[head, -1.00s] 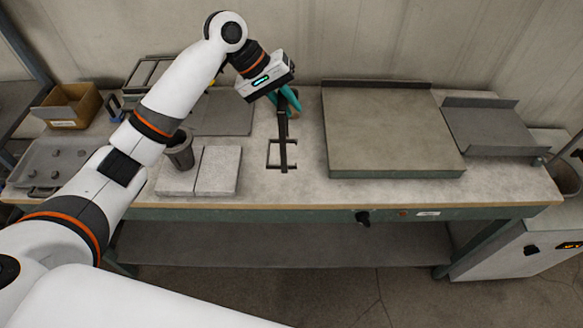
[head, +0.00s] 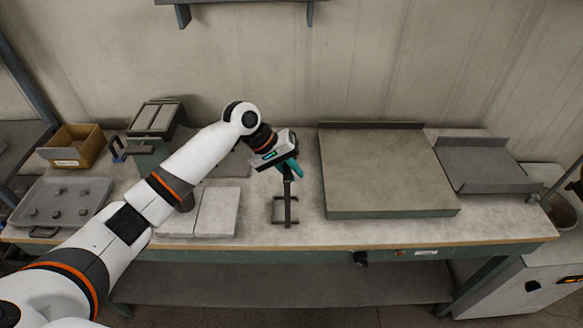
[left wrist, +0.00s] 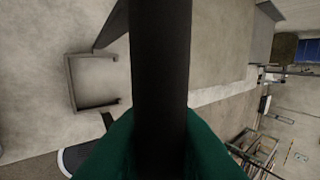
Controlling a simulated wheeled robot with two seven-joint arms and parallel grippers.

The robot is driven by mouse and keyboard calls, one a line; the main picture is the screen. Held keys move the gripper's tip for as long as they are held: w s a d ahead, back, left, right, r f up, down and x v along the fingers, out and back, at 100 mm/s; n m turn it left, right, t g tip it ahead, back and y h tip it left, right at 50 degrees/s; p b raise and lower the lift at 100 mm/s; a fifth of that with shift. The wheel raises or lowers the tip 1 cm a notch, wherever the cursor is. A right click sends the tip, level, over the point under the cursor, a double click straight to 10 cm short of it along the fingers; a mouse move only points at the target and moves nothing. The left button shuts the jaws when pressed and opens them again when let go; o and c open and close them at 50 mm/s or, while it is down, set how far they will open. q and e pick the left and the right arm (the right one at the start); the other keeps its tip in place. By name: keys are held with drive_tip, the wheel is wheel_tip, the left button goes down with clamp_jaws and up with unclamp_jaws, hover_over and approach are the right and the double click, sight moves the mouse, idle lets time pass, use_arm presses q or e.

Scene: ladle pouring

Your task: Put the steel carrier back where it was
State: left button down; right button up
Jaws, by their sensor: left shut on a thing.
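The steel carrier is a dark frame with a squarish open foot (head: 285,211) and a tall bar rising from it. It is between the pale slabs and the large grey plate. My left gripper (head: 289,171), with teal fingers, is shut on the upper part of the bar. In the left wrist view the dark bar (left wrist: 160,70) stands between the green fingers, and a U-shaped part of the frame (left wrist: 75,80) shows at the left. I cannot tell whether the foot touches the tabletop. My right gripper is not in view.
Two pale slabs (head: 216,212) lie left of the carrier. A large grey plate (head: 385,170) with a raised back edge lies to its right. A tray (head: 95,202) and a cardboard box (head: 75,147) are at the far left. The tabletop around the carrier (head: 305,232) is clear.

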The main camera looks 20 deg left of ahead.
use_arm(q)
drive_tip(key=c, duration=1.4)
unclamp_jaws()
drive_tip(key=shift+o, duration=0.2)
drive_tip(key=b+v, duration=0.2)
drive_tip(key=v, duration=1)
drive_tip(key=shift+r, duration=0.1)
